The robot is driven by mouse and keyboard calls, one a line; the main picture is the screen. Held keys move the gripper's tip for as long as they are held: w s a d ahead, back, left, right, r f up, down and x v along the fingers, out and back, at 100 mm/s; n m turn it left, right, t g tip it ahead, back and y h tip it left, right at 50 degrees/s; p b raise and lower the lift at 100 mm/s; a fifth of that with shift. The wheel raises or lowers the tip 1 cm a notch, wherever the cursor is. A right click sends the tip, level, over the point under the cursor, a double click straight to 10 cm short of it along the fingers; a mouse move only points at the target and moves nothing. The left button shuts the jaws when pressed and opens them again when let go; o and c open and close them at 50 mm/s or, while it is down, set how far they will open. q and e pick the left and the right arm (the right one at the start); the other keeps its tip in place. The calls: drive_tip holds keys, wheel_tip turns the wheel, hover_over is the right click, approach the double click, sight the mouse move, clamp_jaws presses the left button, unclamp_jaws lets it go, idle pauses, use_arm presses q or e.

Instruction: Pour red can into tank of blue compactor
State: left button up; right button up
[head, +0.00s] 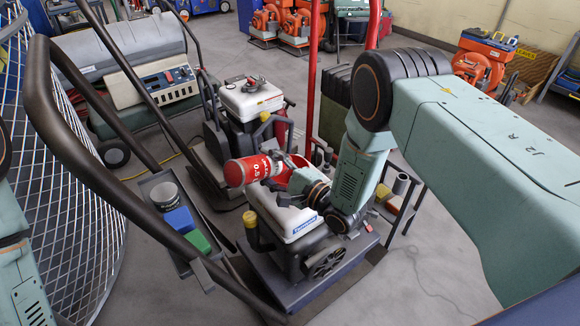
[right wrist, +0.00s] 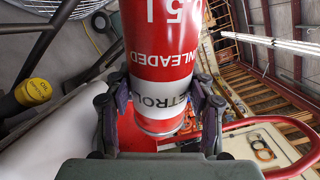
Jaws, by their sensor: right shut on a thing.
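The red can (head: 238,172) with white bands is held by my right gripper (head: 290,172), above the near compactor, and it lies tilted close to level in the head view. In the right wrist view the can (right wrist: 160,45) reads "UNLEADED" and sits between both fingers (right wrist: 160,112). The near compactor has a white tank (head: 290,222) with a blue label and a dark blue base plate (head: 300,291). The can is above the tank's far left side. The tank's opening is hidden, and no stream shows. My left gripper is outside the view.
A yellow oil cap (head: 250,219) stands at the tank's left. A dark handle (head: 110,165) crosses the left, with a tray of blue and green blocks (head: 180,222). A second white-tanked machine (head: 250,98) stands behind. A red post (head: 311,80) rises nearby. Grey floor is clear at lower right.

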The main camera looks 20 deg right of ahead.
drive_tip(key=shift+w+d+r+m, duration=0.2)
drive_tip(key=shift+d+r+m, duration=0.1)
drive_tip(key=shift+r+m, duration=0.2)
drive_tip(key=shift+w+d+r+m+p, duration=0.15)
drive_tip(key=shift+r+m+p, duration=0.15)
drive_tip(key=shift+p, duration=0.1)
drive_tip(key=shift+w+d+r+m, duration=0.2)
drive_tip(key=shift+d+m, duration=0.1)
drive_tip(key=shift+m, duration=0.3)
drive_tip(key=shift+d+r, duration=0.1)
drive_tip(key=shift+r, duration=0.05)
